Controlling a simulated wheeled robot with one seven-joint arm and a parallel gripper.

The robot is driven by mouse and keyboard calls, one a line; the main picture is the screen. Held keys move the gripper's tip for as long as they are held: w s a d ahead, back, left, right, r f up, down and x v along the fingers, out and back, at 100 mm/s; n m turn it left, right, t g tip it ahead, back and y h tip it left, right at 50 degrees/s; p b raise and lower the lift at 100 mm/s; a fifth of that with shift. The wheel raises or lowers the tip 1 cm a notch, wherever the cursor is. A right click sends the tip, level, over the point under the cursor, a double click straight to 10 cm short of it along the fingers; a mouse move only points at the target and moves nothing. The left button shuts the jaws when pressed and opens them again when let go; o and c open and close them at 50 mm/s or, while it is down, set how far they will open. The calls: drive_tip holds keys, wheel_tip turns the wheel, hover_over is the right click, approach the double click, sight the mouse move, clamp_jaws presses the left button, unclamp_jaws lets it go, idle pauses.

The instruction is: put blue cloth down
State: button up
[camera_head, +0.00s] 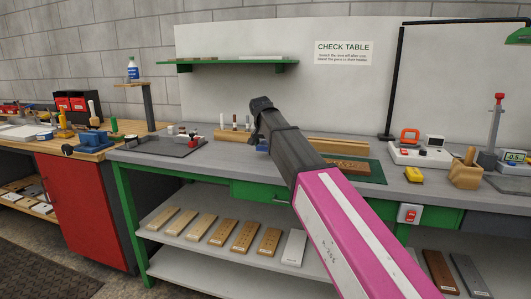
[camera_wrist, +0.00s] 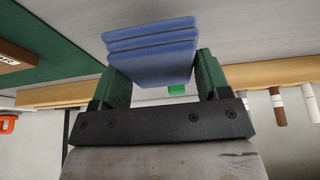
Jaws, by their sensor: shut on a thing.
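The blue cloth (camera_wrist: 150,52), folded in several flat layers, is between the green fingers of my gripper (camera_wrist: 160,68) in the wrist view. My gripper is shut on it. In the head view my arm hides most of the gripper, and only a small blue patch of the cloth (camera_head: 262,148) shows beside the dark wrist. The cloth is over the grey worktop (camera_head: 215,160), between the marker block and the green mat. Whether it touches the worktop cannot be told.
A wooden block with upright markers (camera_head: 232,133) stands just left of my wrist. A green mat (camera_head: 375,170) with a wooden board (camera_head: 347,164) lies to the right. A dark tray (camera_head: 168,146) with small parts is further left. Bare worktop shows between tray and wrist.

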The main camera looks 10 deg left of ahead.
sight(266, 158)
drive_tip(key=shift+f, duration=1.95)
drive_tip(key=shift+f, duration=0.3)
drive_tip(key=o, duration=0.8)
drive_tip(key=shift+s, duration=0.1)
drive_tip(key=shift+s+d+f, duration=0.1)
drive_tip(key=shift+d+f, duration=0.05)
drive_tip(key=shift+d, duration=0.05)
drive_tip(key=shift+r, duration=0.25)
drive_tip(key=v, duration=1.2)
drive_tip(key=shift+w+a+r, duration=0.2)
drive_tip(key=shift+w+r, duration=0.05)
